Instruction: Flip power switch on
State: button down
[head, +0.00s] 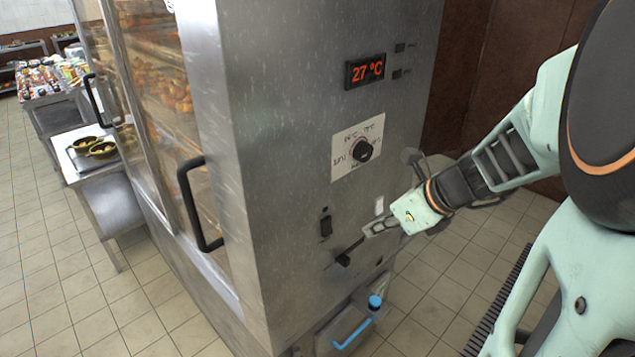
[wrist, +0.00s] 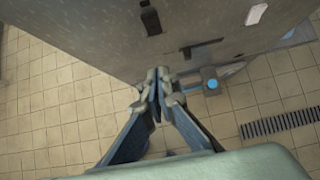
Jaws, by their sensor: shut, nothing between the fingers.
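A black rocker switch (head: 326,226) sits on the side panel of the tall steel cabinet (head: 275,120). In the wrist view the switch (wrist: 150,18) is at the top, above the fingertips. I cannot tell which way it is set. My gripper (head: 345,257) is shut and empty. The closed fingers fill the middle of the wrist view (wrist: 158,85).
Above the switch are a round knob (head: 362,150) and a red 27 °C display (head: 365,70). A white piece (head: 379,206) is on the panel at right. A blue-capped part (head: 375,302) is low on the cabinet. A black door handle (head: 196,205) sticks out left. Tiled floor is open at left.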

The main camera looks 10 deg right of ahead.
aim_at(329, 232)
jog(key=w+a+r+x, duration=0.1)
jog(key=x, duration=1.1)
jog(key=shift+w+a+b, duration=0.3)
jog(key=shift+w+a, duration=0.05)
jog(key=shift+w, duration=0.2)
jog(key=shift+w+a+f, duration=0.1)
jog(key=shift+w+a, duration=0.05)
jog(key=shift+w, duration=0.05)
jog(key=shift+r+p, duration=0.7)
jog(key=shift+r, duration=0.25)
